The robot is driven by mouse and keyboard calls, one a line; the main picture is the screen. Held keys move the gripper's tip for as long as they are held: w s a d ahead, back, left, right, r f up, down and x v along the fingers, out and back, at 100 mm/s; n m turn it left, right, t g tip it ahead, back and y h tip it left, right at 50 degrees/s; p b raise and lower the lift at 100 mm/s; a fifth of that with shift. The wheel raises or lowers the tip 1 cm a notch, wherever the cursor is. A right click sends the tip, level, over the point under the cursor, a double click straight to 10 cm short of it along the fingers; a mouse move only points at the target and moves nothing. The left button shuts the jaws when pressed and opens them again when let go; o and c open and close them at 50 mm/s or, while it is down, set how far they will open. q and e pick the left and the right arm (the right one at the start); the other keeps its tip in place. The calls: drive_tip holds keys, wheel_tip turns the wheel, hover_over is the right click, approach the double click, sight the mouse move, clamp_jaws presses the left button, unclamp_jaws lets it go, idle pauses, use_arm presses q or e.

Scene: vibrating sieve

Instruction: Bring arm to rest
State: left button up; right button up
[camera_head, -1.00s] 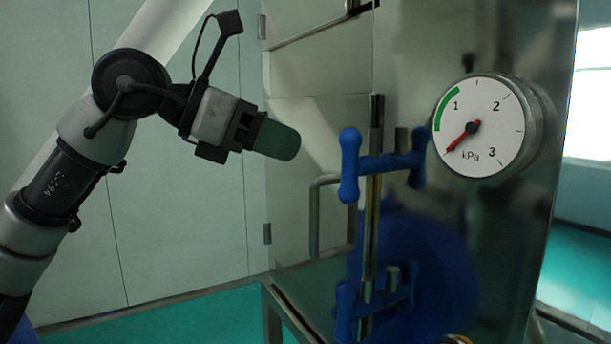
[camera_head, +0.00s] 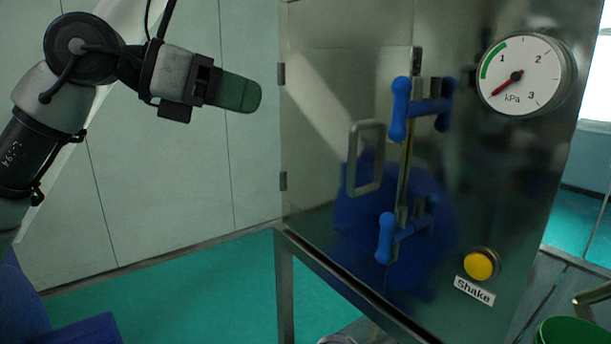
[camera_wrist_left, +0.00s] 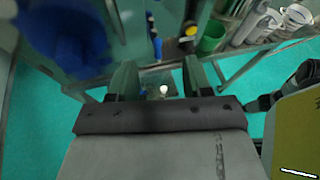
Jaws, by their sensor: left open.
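My left arm comes in from the left in the head view, with its left gripper (camera_head: 238,93) raised in the air to the left of the steel sieve cabinet (camera_head: 310,165) and apart from it. In the left wrist view the two green fingers of the left gripper (camera_wrist_left: 160,80) stand apart with nothing held between them. The cabinet door has a grey handle (camera_head: 366,158) and two blue clamp knobs, an upper one (camera_head: 400,108) and a lower one (camera_head: 386,238). My right gripper is not in view.
A pressure gauge (camera_head: 520,75) and a yellow button (camera_head: 479,265) with a "Shake" label (camera_head: 474,291) are on the cabinet front. A green container (camera_head: 572,332) stands at the lower right. Green floor (camera_head: 180,290) is clear left of the cabinet.

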use_arm(q)
drive_tip(key=w+a+f+n+t+h, duration=0.1)
drive_tip(key=w+f+n+t+h, duration=0.15)
drive_tip(key=w+f+n, duration=0.8)
drive_tip(key=w+a+f+n+t+h, duration=0.1)
drive_tip(key=w+f+n+t+h, duration=0.15)
drive_tip(key=w+f+n, duration=0.75)
drive_tip(key=s+a+f+n+t+y, duration=0.25)
drive_tip(key=f+n+y, duration=0.2)
drive_tip(key=f, duration=0.95)
drive_tip(key=s+a+f+n+t+y, duration=0.1)
drive_tip(key=a+f+n+y, duration=0.3)
drive_tip(key=f, duration=0.9)
drive_tip(key=s+a+f+n+t+y, duration=0.25)
drive_tip(key=f+n, duration=0.25)
drive_tip(key=f, duration=0.9)
drive_tip(key=s+a+f+n+g+y, duration=0.2)
drive_tip(key=s+f+n+g+y, duration=0.15)
drive_tip(key=s+f, duration=0.95)
drive_tip(key=s+a+f+n+g+y, duration=0.25)
drive_tip(key=s+f+n+g, duration=0.2)
drive_tip(key=s+f, duration=0.9)
drive_tip(key=s+f+n+g, duration=0.2)
drive_tip(key=s+f, duration=0.4)
drive_tip(key=s, duration=0.9)
drive_tip(key=s+d+f+n+g+y, duration=0.1)
drive_tip(key=s+f+g, duration=0.4)
drive_tip(key=s, duration=1.1)
drive_tip(key=shift+f+n, duration=0.5)
drive_tip(key=shift+n, duration=0.1)
